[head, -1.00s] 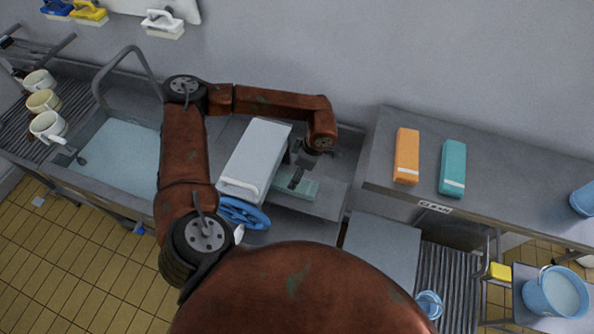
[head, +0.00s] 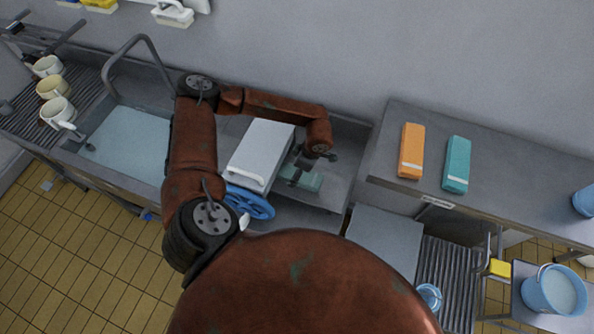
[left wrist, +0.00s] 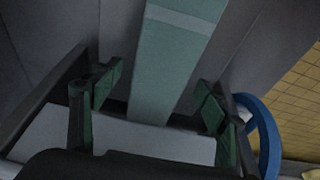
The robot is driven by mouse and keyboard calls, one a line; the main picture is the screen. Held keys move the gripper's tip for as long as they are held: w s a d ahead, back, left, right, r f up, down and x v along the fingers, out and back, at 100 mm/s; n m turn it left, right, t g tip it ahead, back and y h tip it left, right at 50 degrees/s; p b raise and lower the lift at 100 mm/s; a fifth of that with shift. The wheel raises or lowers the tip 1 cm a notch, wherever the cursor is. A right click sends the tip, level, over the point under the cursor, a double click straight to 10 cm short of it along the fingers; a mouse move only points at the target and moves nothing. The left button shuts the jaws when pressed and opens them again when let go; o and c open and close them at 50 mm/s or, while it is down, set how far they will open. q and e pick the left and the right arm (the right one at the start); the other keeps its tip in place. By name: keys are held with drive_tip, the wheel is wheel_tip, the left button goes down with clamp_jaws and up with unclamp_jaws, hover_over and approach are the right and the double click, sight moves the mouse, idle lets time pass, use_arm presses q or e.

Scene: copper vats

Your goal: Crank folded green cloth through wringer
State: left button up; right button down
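The wringer (head: 262,152) has a pale box-like top and a blue handwheel (head: 248,203) at its near end. A folded green cloth (head: 306,181) lies flat on the steel surface at the wringer's right side. In the left wrist view the cloth (left wrist: 178,58) runs as a long strip with a paler band, its lower end at the wringer's edge. My left gripper (left wrist: 158,96) is open, one finger on each side of the cloth, with gaps to both. In the head view it (head: 313,165) partly covers the cloth. My right gripper is not in view.
A water-filled sink (head: 125,145) and several mugs (head: 58,110) are at the left. An orange folded cloth (head: 411,150) and a teal one (head: 456,164) lie on the right counter (head: 505,192). A blue bucket (head: 553,292) stands at the far right.

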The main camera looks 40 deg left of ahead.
sight(311, 178)
use_arm(q)
drive_tip(key=c, duration=1.3)
drive_tip(key=shift+w+d+b, duration=0.15)
drive_tip(key=shift+w+d, duration=0.15)
drive_tip(key=shift+d, duration=0.65)
drive_tip(key=shift+w+d+b, duration=0.2)
drive_tip(key=shift+w+d, duration=0.1)
drive_tip(key=shift+d, duration=0.7)
drive_tip(key=shift+w+d+b, duration=0.15)
drive_tip(key=shift+w+d, duration=0.15)
drive_tip(key=shift+d, duration=0.65)
drive_tip(key=o, duration=1.4)
drive_tip(key=shift+o, duration=0.2)
drive_tip(key=s+v, duration=0.1)
drive_tip(key=v, duration=1.1)
drive_tip(key=shift+w, duration=0.45)
drive_tip(key=shift+a, duration=0.1)
